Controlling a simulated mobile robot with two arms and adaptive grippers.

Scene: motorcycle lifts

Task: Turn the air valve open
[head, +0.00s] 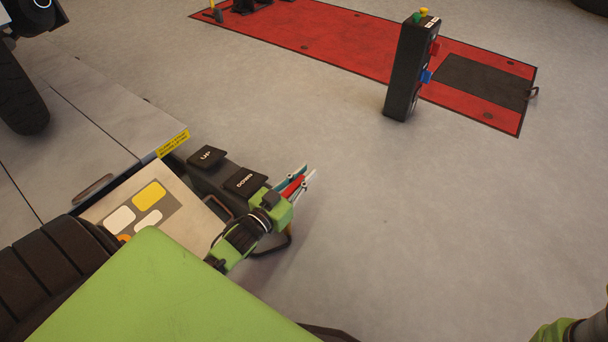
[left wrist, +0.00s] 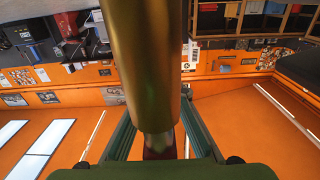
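My left gripper (head: 300,183) is beside the DOWN pedal, with its fingers on either side of a red piece (head: 292,187) that looks like the valve's lever. In the left wrist view, a thick brass cylinder (left wrist: 154,65) fills the middle. The dark red piece (left wrist: 158,146) shows at its end, between my two green fingers. The fingertips are hidden behind the brass, so I cannot tell whether they touch the lever. In the head view, my gripper hides most of the valve. My right gripper is out of view; only part of that arm shows at the bottom right corner.
The UP pedal (head: 207,156) and DOWN pedal (head: 245,181) lie close to my left gripper. A grey lift platform (head: 95,105) with a tyre (head: 20,95) is at the left. A black control post (head: 405,75) stands by a red lift (head: 340,35). The floor at the right is clear.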

